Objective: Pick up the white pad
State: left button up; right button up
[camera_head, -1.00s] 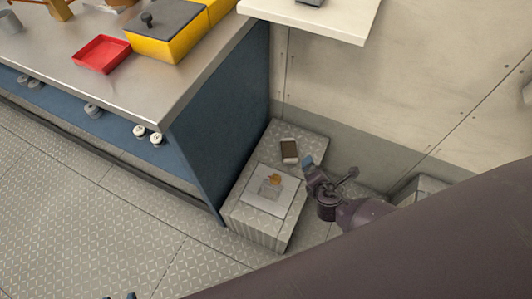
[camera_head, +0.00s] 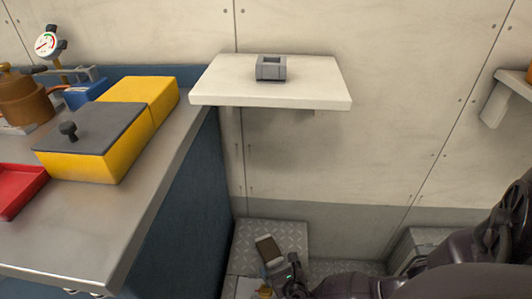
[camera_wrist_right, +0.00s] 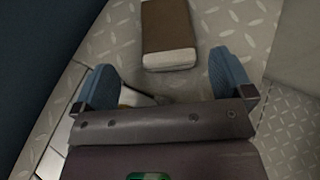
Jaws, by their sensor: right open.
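A flat brown block with a white end (camera_head: 268,247) lies on the low tread-plate step, and it also shows ahead of the fingers in the right wrist view (camera_wrist_right: 168,35). A pale plate (camera_head: 246,288) with an orange item on it is cut off at the bottom of the head view. A small white piece (camera_wrist_right: 134,97) shows between the fingers, partly hidden by the gripper. I cannot tell for sure which is the white pad. My right gripper (camera_wrist_right: 163,74) is open, blue fingertips apart, just short of the block's white end. My left gripper is not in view.
The low step (camera_head: 286,232) stands between the blue-sided counter (camera_head: 165,225) and the wall. A white shelf (camera_head: 215,83) with a grey holder (camera_head: 270,68) juts out above it. Yellow boxes (camera_head: 138,95) and a red tray (camera_head: 18,188) sit on the counter.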

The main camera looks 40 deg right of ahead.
aim_at(273, 256)
jog(key=shift+w+d+f, duration=0.15)
jog(key=shift+w+f, duration=0.1)
jog(key=shift+w, duration=0.05)
jog(key=x, duration=0.1)
jog(key=b+x, duration=0.2)
jog(key=x, duration=0.1)
jog(key=shift+s+d+f, duration=0.2)
jog(key=shift+d+f, duration=0.1)
jog(key=shift+f, duration=0.05)
jog(key=shift+w+d+r, duration=0.1)
jog(key=shift+w+d, duration=0.05)
jog(key=shift+w, duration=0.35)
jog(key=c, duration=1.1)
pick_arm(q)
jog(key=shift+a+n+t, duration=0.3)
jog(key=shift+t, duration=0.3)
pick_arm(e)
jog(key=shift+r, duration=0.15)
